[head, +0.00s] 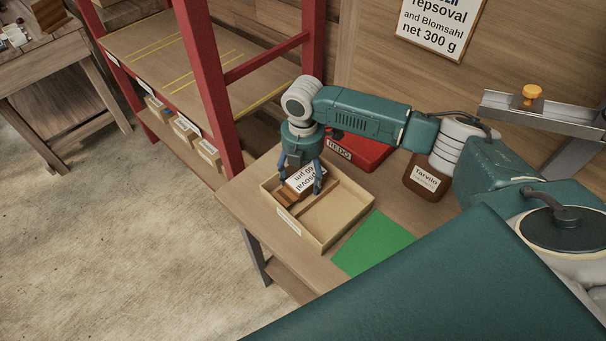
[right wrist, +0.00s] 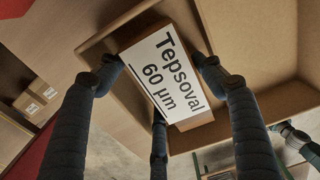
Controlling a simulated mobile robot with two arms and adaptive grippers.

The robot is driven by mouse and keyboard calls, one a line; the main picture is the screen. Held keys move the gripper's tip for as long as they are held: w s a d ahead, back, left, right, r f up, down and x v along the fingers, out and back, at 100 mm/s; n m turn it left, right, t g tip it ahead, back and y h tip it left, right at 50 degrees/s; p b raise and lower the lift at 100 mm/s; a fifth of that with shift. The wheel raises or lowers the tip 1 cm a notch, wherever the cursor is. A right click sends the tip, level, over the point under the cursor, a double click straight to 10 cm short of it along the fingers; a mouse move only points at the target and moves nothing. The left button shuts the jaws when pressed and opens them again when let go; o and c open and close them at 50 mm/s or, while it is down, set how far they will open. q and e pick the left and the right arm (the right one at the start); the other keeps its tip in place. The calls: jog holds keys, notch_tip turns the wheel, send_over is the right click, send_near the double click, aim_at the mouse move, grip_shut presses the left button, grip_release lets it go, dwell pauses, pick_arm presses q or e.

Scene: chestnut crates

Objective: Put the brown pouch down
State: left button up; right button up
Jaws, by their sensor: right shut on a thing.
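The brown pouch (head: 291,196) carries a white label; in the right wrist view the pouch (right wrist: 192,122) reads "Tepsoval 60 µm". My right gripper (head: 300,181) is shut on it from above, and its dark fingers (right wrist: 160,78) sit around the pouch's sides. The pouch is at the far left part of an open tan crate (head: 345,231) with a divider. It looks tilted, and I cannot tell whether it touches the crate floor. The near right part of the crate is empty. My left gripper is not seen.
The crate stands on a wooden table (head: 240,207) near its left edge. A green mat (head: 373,243) lies to its right. A red box (head: 363,152) and a brown "Tarvila" container (head: 424,181) stand behind. A red-framed shelf (head: 207,80) rises close on the left.

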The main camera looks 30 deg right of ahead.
aim_at(303, 174)
jog(key=o, duration=1)
jog(key=shift+f, duration=0.1)
notch_tip(303, 174, up, 12)
jog(key=b, duration=0.2)
jog(key=shift+r+b, duration=0.2)
jog(key=shift+b, duration=0.15)
